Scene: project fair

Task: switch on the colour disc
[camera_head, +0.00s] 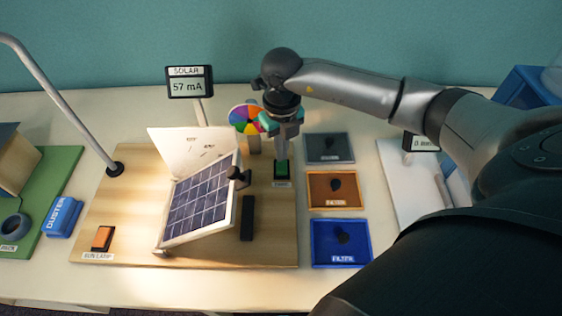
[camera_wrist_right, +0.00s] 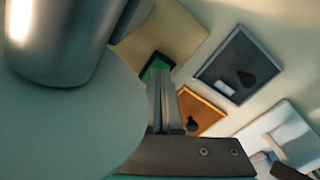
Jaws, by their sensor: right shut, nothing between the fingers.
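A green switch (camera_head: 283,169) in a dark housing, with a small label in front, sits at the board's right edge. My right gripper (camera_head: 281,156) points down, shut and empty, with its fingertips just above or at the green switch; I cannot tell whether they touch. In the right wrist view the green switch (camera_wrist_right: 154,69) shows beside the shut fingers (camera_wrist_right: 165,110). My left gripper is out of view.
A solar panel (camera_head: 199,200) stands tilted on the wooden board (camera_head: 128,217), with an orange lamp switch (camera_head: 103,238) at left. The solar meter (camera_head: 189,82) reads 57 mA. Grey, orange (camera_head: 319,190) and blue (camera_head: 322,248) filter frames lie right of the board. A lamp arm (camera_head: 70,115) rises at left.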

